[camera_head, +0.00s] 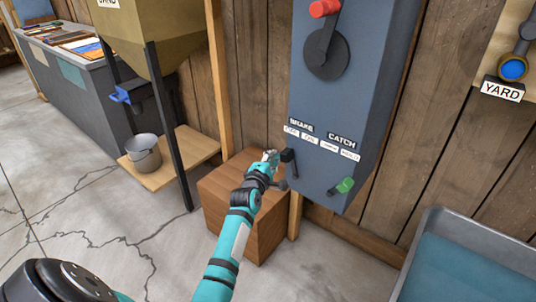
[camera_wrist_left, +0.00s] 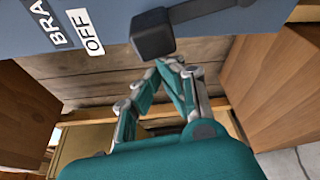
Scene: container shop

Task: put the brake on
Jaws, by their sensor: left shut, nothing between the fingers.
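The brake's black block-shaped knob (camera_head: 288,155) sticks out of the lower left front of the blue-grey cabinet (camera_head: 322,105), below the BRAKE label (camera_head: 300,125). In the left wrist view the knob (camera_wrist_left: 153,36) is large, and the OFF label (camera_wrist_left: 84,32) is the label closest to it. My left gripper (camera_head: 271,157) is just left of the knob in the head view. In the left wrist view its fingertips (camera_wrist_left: 170,66) meet just below the knob, with nothing between them. I cannot tell whether they touch the knob. My right gripper is not in view.
The CATCH lever with a green knob (camera_head: 345,185) is at the cabinet's lower right. A crank with a red handle (camera_head: 324,8) is above. A wooden box (camera_head: 225,205) stands under my left gripper. A grey tank (camera_head: 425,245) stands at right. A bucket (camera_head: 143,155) is at left.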

